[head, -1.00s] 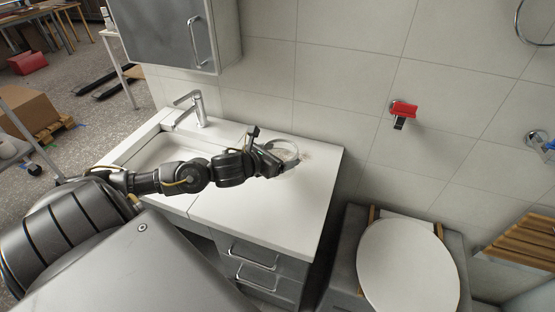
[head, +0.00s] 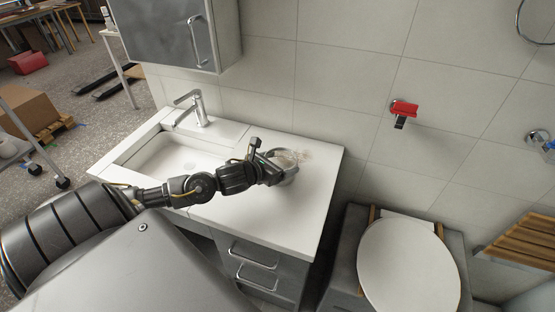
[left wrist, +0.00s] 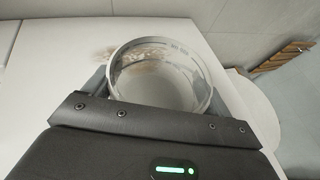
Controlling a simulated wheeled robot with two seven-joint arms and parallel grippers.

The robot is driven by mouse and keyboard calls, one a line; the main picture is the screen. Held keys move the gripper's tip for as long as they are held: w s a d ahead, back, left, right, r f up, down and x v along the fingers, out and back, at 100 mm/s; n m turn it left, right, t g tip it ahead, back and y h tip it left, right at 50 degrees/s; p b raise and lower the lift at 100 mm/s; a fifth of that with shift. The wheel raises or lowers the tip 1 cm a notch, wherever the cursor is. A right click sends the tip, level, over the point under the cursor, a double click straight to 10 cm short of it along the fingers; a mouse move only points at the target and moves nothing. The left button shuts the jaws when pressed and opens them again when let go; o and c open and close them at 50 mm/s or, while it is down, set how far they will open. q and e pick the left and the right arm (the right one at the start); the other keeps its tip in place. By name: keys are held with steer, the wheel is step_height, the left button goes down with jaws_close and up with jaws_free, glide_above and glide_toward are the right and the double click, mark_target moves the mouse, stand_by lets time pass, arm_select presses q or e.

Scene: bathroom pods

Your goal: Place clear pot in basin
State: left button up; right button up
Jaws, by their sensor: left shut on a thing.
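The clear pot (left wrist: 162,72) shows in the left wrist view as a round, see-through vessel between the two fingers of my left gripper (left wrist: 160,95). In the head view the pot (head: 287,163) is over the right part of the white counter, partly hidden by my left gripper (head: 275,168). My left gripper is shut on the pot. I cannot tell whether the pot touches the counter. The basin (head: 180,158) is the white sunken part of the counter at the left, below the faucet, partly hidden by my arm. My right gripper is not in view.
A chrome faucet (head: 196,108) stands behind the basin. The counter (head: 270,225) is bare in front of the pot and has a brownish stain (head: 306,155) behind it. A mirrored cabinet (head: 180,35) hangs above. A toilet (head: 408,262) stands at the right.

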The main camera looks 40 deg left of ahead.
arm_select(q)
steer(key=o, duration=1)
steer(key=shift+r+p, duration=0.3)
steer(key=shift+p, duration=0.1)
steer(key=v, duration=0.3)
steer(key=b+v, duration=0.1)
steer(key=v, duration=0.2)
steer(key=b+v, duration=0.1)
steer(key=v, duration=0.2)
steer(key=shift+s+f, duration=0.15)
steer(key=shift+s, duration=0.2)
steer(key=shift+v, duration=1.2)
